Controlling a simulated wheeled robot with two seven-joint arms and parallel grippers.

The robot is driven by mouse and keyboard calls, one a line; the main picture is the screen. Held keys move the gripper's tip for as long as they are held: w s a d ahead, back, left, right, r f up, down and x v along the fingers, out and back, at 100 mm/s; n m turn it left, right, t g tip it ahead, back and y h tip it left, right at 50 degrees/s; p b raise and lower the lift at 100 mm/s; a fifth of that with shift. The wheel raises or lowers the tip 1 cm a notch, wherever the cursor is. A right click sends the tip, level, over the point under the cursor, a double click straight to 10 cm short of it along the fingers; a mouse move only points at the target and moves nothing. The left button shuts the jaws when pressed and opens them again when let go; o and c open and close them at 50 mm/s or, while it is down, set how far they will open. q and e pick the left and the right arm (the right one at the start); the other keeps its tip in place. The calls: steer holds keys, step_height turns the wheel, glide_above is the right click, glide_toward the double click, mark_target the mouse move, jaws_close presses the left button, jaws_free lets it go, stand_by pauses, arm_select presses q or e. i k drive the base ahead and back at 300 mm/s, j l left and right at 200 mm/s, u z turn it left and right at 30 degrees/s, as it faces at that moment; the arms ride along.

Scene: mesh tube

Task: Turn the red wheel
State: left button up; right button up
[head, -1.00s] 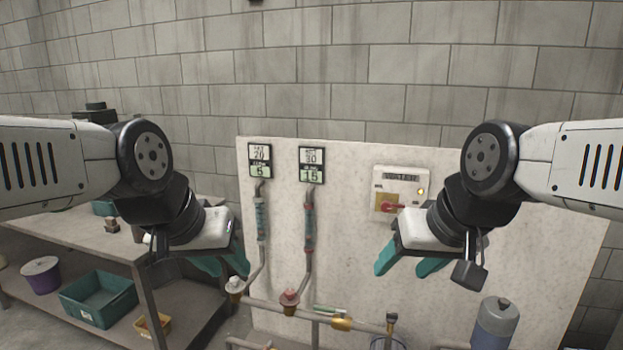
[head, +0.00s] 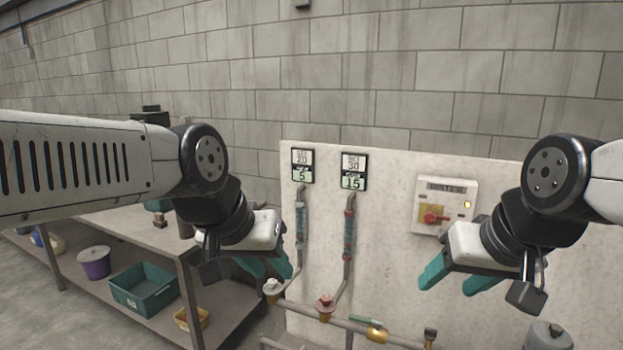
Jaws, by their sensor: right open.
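The red wheel (head: 325,303) is a small faded-red valve handle on a brass fitting. It sits at the foot of the right-hand gauge pipe, low on the pale panel. A white wheel (head: 272,287) of like shape sits to its left on the other pipe. My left gripper (head: 265,268) has teal fingers, apart and empty, up and to the left of the red wheel in the picture. My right gripper (head: 455,277) is open and empty, to the right of the red wheel, below the switch box. Neither gripper appears to touch a wheel.
The pale panel (head: 390,230) carries two displays reading 5 and 15 and a switch box (head: 445,207) with a red knob. A bench (head: 115,222) at left holds a purple bucket (head: 96,264) and a green crate (head: 145,290) on its lower shelf. A grey cylinder (head: 546,336) stands at lower right.

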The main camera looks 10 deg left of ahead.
mark_target(325, 306)
steer(key=i+l, duration=0.3)
steer(key=i+l+u, duration=0.15)
steer(key=i+l, duration=0.15)
steer(key=i, duration=0.25)
